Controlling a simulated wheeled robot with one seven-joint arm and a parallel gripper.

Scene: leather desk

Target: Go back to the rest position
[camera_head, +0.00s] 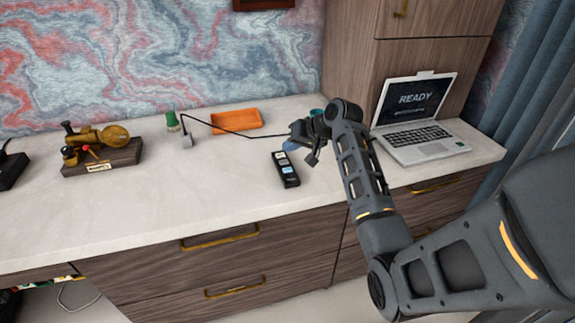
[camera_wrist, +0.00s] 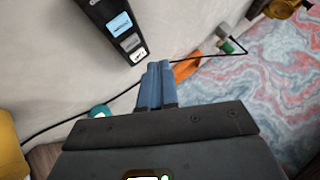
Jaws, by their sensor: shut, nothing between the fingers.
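My gripper (camera_head: 291,145) is over the desk top in the head view, near the middle right of the desk. Its blue fingers (camera_wrist: 156,84) are pressed together in the wrist view, with nothing between them. A black device with light buttons (camera_head: 285,169) lies on the desk just below and left of the gripper in the head view. The device also shows in the wrist view (camera_wrist: 119,27), apart from the fingertips. My arm reaches in from the right and hides part of the desk.
An orange tray (camera_head: 236,121), a green-topped item (camera_head: 172,121) and a small grey block with a cable (camera_head: 187,142) stand toward the back. An open laptop (camera_head: 416,130) reading READY is at right. A brass model (camera_head: 100,155) is at left. The front middle of the desk (camera_head: 200,205) is clear.

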